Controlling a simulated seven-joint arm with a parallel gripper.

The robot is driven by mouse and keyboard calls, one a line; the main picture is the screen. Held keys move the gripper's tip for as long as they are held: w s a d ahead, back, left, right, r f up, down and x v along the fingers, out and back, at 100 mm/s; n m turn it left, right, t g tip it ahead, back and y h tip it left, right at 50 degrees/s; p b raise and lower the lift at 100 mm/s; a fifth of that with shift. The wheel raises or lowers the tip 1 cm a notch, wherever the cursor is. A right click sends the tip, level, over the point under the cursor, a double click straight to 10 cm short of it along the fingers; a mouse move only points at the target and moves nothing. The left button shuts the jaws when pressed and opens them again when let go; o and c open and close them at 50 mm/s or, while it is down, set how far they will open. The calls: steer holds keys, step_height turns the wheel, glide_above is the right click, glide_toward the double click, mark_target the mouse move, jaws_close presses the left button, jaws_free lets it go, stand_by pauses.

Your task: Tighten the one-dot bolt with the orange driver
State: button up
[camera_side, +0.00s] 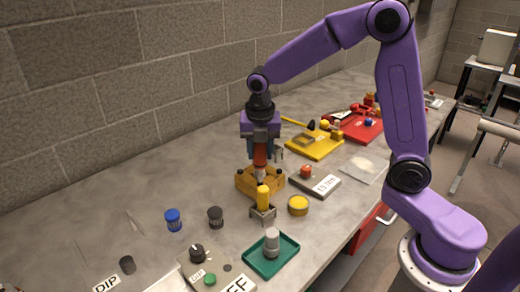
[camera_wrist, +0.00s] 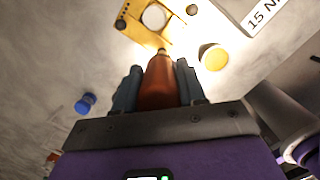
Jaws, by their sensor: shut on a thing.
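My gripper (camera_side: 260,148) is shut on the orange driver (camera_side: 260,157), which hangs about upright with its tip down. In the wrist view the orange driver (camera_wrist: 160,85) sits between both fingers. Its tip is at the yellow block (camera_side: 246,183), which also shows in the wrist view (camera_wrist: 130,22) with a pale round top part. I cannot tell whether the tip touches a bolt.
A yellow-handled tool (camera_side: 263,197) stands in a small holder just in front of the block. A yellow round tin (camera_side: 298,205) and a "15 Nm" plate (camera_side: 325,187) lie to the right. Blue (camera_side: 173,219) and dark (camera_side: 215,217) jars stand left. A green tray (camera_side: 258,268) is in front.

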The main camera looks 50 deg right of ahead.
steer(key=shift+f, duration=0.55)
stand_by(2.0)
steer(key=shift+r, duration=3.55)
